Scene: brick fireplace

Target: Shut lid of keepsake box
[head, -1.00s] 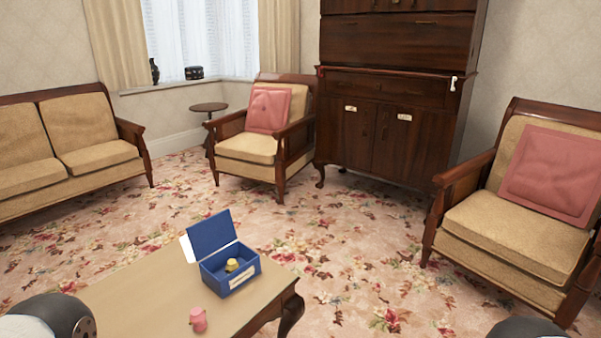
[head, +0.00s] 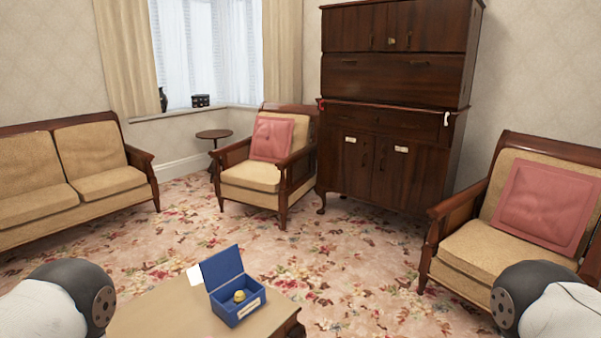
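The blue keepsake box (head: 229,311) stands on the wooden coffee table (head: 158,313) near the bottom of the head view. Its lid (head: 222,268) is up, hinged open at the back left side. A small yellow object (head: 239,296) lies inside, and a pale label is on the front. A white piece (head: 194,275) shows at the lid's left edge. Parts of both my arms show at the lower left and lower right corners, apart from the box. Neither gripper is in view.
Beyond the table is open flowered carpet (head: 330,268). A sofa (head: 70,168) stands at the left, an armchair (head: 255,174) in front of the window, and another armchair (head: 480,255) at the right. A dark wooden cabinet (head: 395,75) stands at the back.

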